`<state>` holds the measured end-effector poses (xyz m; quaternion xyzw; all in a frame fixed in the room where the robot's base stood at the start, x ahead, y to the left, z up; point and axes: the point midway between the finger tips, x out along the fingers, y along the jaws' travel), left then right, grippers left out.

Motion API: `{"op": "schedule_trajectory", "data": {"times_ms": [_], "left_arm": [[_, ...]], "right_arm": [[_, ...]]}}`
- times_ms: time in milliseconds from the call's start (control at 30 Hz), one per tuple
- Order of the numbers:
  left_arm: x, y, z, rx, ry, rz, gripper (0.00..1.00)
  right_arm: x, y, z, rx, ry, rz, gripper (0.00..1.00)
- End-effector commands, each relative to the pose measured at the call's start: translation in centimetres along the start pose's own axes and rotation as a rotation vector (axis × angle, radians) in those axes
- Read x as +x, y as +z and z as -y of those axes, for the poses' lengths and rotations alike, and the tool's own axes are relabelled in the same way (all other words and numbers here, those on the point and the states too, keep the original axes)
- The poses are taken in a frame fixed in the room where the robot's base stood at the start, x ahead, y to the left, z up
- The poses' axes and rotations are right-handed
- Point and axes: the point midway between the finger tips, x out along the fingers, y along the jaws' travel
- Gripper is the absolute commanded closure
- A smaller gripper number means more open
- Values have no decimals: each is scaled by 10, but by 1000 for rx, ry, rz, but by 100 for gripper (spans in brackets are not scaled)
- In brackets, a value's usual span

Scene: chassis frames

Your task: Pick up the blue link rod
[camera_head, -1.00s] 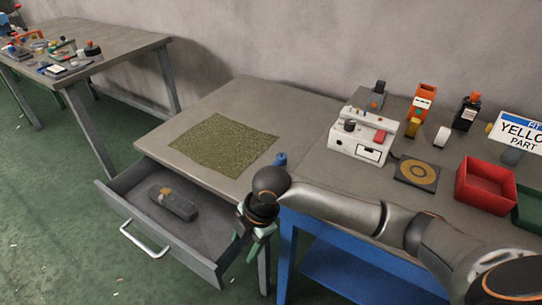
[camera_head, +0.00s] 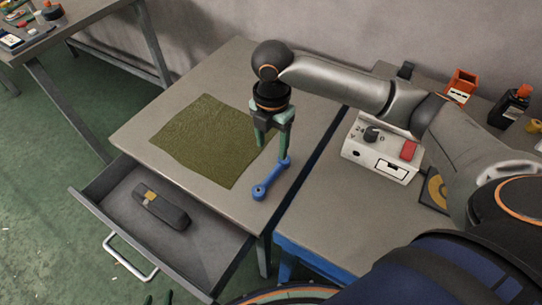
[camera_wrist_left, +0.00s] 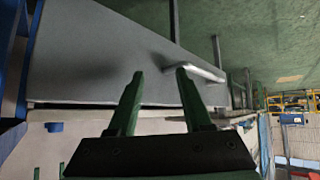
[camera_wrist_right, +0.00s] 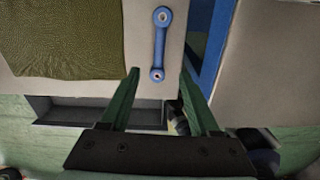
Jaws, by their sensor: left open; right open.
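The blue link rod (camera_head: 270,180) lies on the table near its right edge, a ring at each end. It also shows in the right wrist view (camera_wrist_right: 159,45), lengthwise ahead of the fingers. My right gripper (camera_head: 273,150) is open and empty, pointing down above the table at the rod's far end. In the head view a finger overlaps the far end, so I cannot tell whether they touch. In the right wrist view, the near ring appears between the open fingertips (camera_wrist_right: 160,74). My left gripper (camera_wrist_left: 160,73) is open and empty near the drawer; its tips barely show at the head view's bottom edge.
An olive mat (camera_head: 208,140) lies left of the rod. The open drawer (camera_head: 205,255) below holds a dark object with a yellow patch (camera_head: 162,208). A white box with a knob and red button (camera_head: 380,150) stands on the right-hand table.

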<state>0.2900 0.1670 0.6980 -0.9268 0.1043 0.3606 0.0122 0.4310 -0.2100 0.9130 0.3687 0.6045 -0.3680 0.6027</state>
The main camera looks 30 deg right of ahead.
Motion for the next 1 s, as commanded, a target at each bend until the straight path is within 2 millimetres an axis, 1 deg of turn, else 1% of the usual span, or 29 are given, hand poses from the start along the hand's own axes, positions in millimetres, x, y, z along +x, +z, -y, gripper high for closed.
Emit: {"op": "schedule_trajectory", "data": {"times_ms": [67, 167, 433, 500, 700, 767, 900, 1000], "left_arm": [[0, 0, 0, 0, 0, 1, 50], [1, 2, 0, 0, 0, 2, 50], [4, 9, 0, -1, 0, 9, 50], [4, 10, 0, -1, 0, 10, 50], [5, 11, 0, -1, 0, 10, 50], [5, 11, 0, -1, 0, 10, 50], [6, 12, 0, -1, 0, 10, 50], [7, 13, 1, -1, 0, 10, 50]], "right_arm": [[0, 0, 0, -1, -2, 1, 38], [8, 0, 1, -1, -5, 0, 38], [56, 0, 1, -1, -5, -1, 38], [65, 0, 1, 0, -4, 0, 38], [79, 0, 2, -1, -4, 0, 38], [87, -1, 2, 0, -4, 0, 38], [109, -3, 4, -1, -5, 0, 38], [120, -2, 3, -2, -2, 1, 38]]}}
